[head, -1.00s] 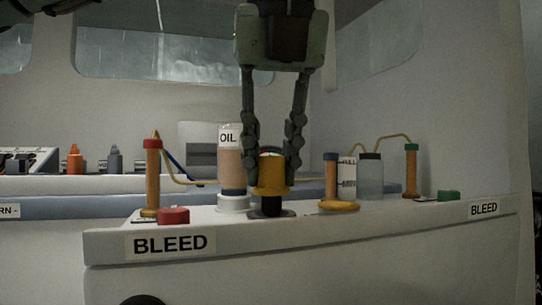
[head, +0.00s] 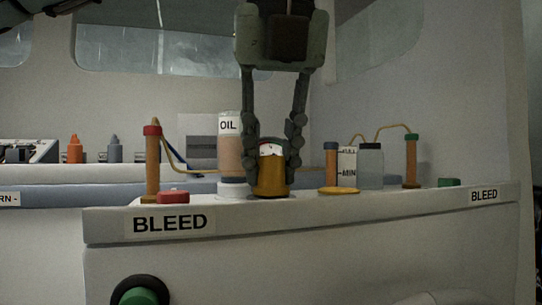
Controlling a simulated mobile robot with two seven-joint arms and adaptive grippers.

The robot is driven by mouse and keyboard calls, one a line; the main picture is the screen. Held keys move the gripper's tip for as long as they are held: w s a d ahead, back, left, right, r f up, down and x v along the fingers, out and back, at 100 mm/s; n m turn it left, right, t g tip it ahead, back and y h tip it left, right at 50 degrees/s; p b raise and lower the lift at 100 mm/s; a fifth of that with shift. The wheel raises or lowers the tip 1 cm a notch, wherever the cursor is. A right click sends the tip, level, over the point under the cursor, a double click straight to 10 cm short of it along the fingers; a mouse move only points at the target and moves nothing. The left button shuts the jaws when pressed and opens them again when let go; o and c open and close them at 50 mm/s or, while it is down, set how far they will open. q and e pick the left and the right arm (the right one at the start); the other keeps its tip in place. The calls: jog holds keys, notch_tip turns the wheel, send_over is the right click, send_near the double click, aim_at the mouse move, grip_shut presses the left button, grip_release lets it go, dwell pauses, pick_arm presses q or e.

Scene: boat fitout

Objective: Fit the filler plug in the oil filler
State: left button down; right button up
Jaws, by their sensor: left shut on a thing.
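My left gripper (head: 271,150) points straight down at the middle of the white console, its two fingers shut on a yellow-orange cylindrical plug (head: 271,180). The plug is upright, with a white and red patch near its top. It stands at the console top over a low, flat ring (head: 232,198), which I take to be the oil filler. The plug hides most of the ring, and I cannot tell how deep the plug sits in it. My right gripper is not in view.
An OIL bottle (head: 231,155) stands close left of the plug. An orange post with a red cap (head: 153,165), a blue-capped post (head: 330,165), a clear reservoir (head: 370,166) and a green-capped post (head: 410,160) also stand along the console. Red (head: 172,196) and green (head: 449,182) buttons flank them.

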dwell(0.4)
pick_arm(q)
jog(key=c, duration=1.2)
grip_release()
jog(key=v, duration=1.2)
jog(key=shift+s+f, duration=0.1)
